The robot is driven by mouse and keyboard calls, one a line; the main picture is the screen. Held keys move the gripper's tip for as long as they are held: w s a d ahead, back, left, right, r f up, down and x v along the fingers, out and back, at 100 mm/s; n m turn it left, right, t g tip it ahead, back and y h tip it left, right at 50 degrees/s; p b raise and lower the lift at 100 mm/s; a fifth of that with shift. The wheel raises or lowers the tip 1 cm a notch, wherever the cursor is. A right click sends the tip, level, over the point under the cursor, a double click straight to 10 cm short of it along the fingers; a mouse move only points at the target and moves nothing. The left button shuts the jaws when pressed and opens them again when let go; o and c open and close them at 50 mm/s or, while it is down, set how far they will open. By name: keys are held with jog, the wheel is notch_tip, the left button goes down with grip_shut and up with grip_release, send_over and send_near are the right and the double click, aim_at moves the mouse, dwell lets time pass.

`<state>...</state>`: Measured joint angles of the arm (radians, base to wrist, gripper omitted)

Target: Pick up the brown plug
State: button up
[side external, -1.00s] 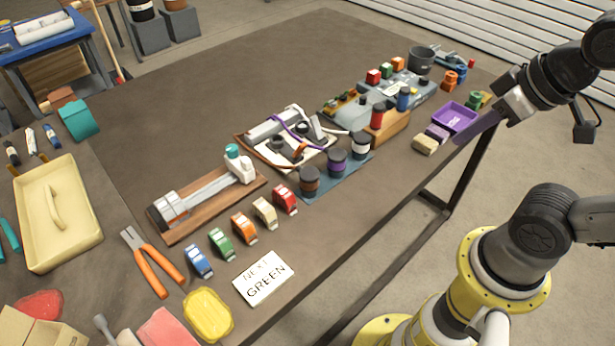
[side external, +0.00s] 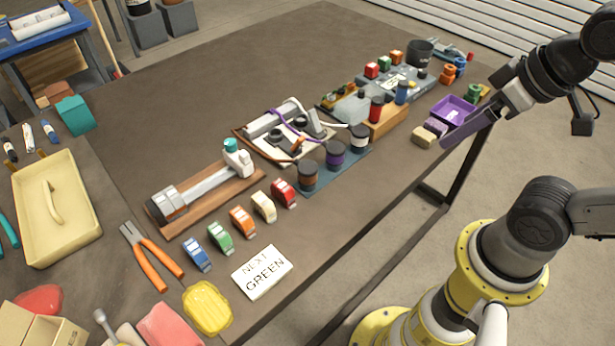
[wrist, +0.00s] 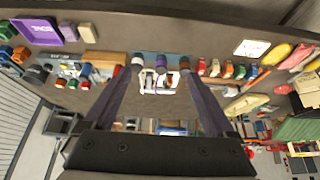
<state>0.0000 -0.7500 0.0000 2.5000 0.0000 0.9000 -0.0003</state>
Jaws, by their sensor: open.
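The brown plug (side external: 307,177) is a dark-topped cylinder with a brown band. It stands upright at the near-left end of a blue mat (side external: 325,182), beside a purple-banded plug (side external: 336,154) and a white-banded plug (side external: 360,138). In the wrist view the brown plug (wrist: 184,63) shows at the right of this row, close to the right finger's tip in the picture. My gripper (side external: 446,144) is open and empty, with long purple fingers. It is well to the right of the brown plug, near the table's right edge. Both fingers show in the wrist view (wrist: 153,76).
A purple tray (side external: 455,109) and a beige block (side external: 423,138) lie near my gripper. A row of coloured clips (side external: 242,220) and a "NEXT GREEN" card (side external: 262,272) lie left of the plugs.

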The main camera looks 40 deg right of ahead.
notch_tip(320, 180, up, 3)
jog(key=w+n, duration=0.3)
jog(key=n+g, duration=0.6)
jog(key=n, duration=0.2)
send_over(306, 166)
jog(key=f, duration=1.8)
jog(key=shift+s+a+f, duration=0.1)
jog(key=shift+a+f, duration=0.1)
jog(key=shift+f, duration=0.05)
jog(key=shift+d+f, duration=0.2)
jog(key=shift+f, duration=2.75)
